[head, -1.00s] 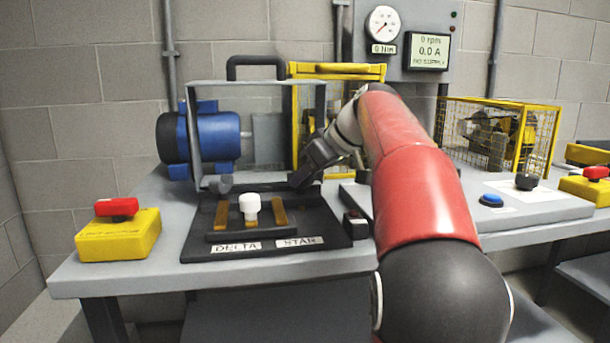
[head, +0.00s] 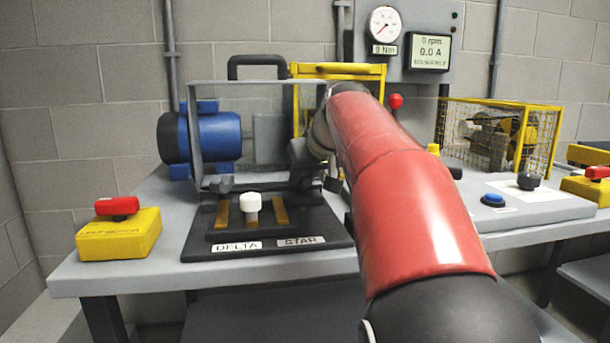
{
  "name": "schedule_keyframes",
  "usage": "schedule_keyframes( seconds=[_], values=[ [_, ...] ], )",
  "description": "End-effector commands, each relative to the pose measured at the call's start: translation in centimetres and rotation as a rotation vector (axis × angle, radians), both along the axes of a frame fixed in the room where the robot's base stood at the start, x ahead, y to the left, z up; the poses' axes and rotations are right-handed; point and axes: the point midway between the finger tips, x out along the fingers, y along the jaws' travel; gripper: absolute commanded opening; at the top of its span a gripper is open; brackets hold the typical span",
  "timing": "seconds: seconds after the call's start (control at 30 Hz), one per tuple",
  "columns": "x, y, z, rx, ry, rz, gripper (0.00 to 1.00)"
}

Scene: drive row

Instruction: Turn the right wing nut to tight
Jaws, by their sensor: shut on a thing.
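A black terminal block (head: 200,247) with DELTA and STAR labels lies on the bench, with a grey frame (head: 192,140) standing behind it. The left wing nut (head: 222,186), dark grey, sits at the frame's lower left. My gripper (head: 304,178) is at the frame's lower right corner, where the right wing nut is. It is shut on that nut. The fingers and my arm hide nearly all of the nut, so its angle cannot be told.
A white knob (head: 252,203) stands up between brass bars in front of the frame. A blue motor (head: 210,137) is behind it. A yellow switch box (head: 119,235) with a red handle is at left. A yellow mesh cage (head: 500,135) is at right.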

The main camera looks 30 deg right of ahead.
Motion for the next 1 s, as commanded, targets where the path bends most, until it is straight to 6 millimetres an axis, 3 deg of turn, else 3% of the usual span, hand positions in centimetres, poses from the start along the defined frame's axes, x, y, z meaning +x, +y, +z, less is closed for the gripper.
schedule_keyframes(
  seconds=[0.6, 1.0],
  values=[
    [0.26, 0.83, 0.22, -0.003, 0.0, -0.558, 0.0],
    [0.42, 0.93, 0.08, 0.001, 0.0, -0.782, 0.0]
  ],
)
